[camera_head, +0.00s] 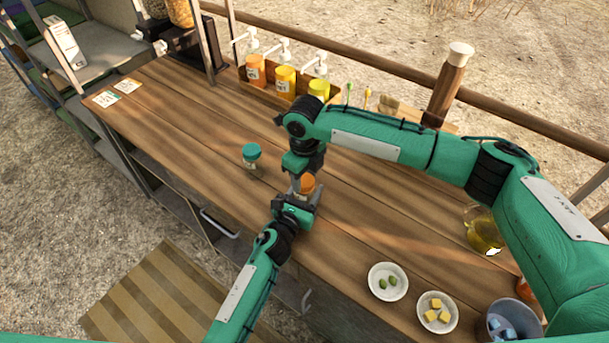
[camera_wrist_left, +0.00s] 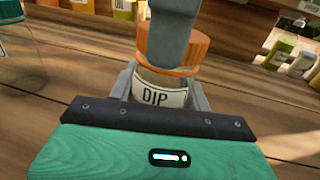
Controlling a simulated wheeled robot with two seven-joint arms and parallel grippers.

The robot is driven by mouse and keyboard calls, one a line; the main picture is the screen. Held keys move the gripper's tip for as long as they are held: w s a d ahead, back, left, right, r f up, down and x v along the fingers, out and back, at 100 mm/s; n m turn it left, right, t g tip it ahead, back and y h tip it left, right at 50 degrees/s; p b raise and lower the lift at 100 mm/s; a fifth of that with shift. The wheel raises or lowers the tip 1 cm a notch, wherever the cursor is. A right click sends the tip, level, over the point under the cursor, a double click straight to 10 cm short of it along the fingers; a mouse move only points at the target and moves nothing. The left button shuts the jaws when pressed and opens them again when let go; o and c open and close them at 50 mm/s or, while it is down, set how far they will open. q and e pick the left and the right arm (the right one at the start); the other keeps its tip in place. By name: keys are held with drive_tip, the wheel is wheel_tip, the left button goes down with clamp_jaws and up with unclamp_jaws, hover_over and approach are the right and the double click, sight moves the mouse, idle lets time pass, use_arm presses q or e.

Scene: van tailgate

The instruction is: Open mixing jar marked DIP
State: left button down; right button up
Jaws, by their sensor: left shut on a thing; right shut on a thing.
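The jar marked DIP (camera_wrist_left: 157,97) stands on the wooden counter, with its white label facing the left wrist camera. Its orange lid (camera_wrist_left: 190,52) sits on top and also shows in the head view (camera_head: 307,182). My left gripper (camera_head: 299,204) is shut on the jar's body from the front, one finger on each side of the label. My right gripper (camera_head: 303,176) comes down from above and is shut on the orange lid. A grey finger of it covers part of the lid in the left wrist view. I cannot tell whether the lid is loosened.
A teal-lidded jar (camera_head: 251,154) stands close by on the left. Bowls with green pieces (camera_head: 388,281), yellow cubes (camera_head: 437,312) and blue pieces (camera_head: 510,324) are at the front right. An oil jug (camera_head: 484,231) stands right. A pump bottle rack (camera_head: 262,91) lines the back.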

sight(305, 180)
drive_tip(key=shift+n, duration=0.4)
drive_tip(key=shift+r, duration=0.3)
drive_tip(key=shift+r, duration=0.85)
drive_tip(key=shift+r, duration=2)
use_arm(q)
drive_tip(key=c, duration=0.6)
unclamp_jaws()
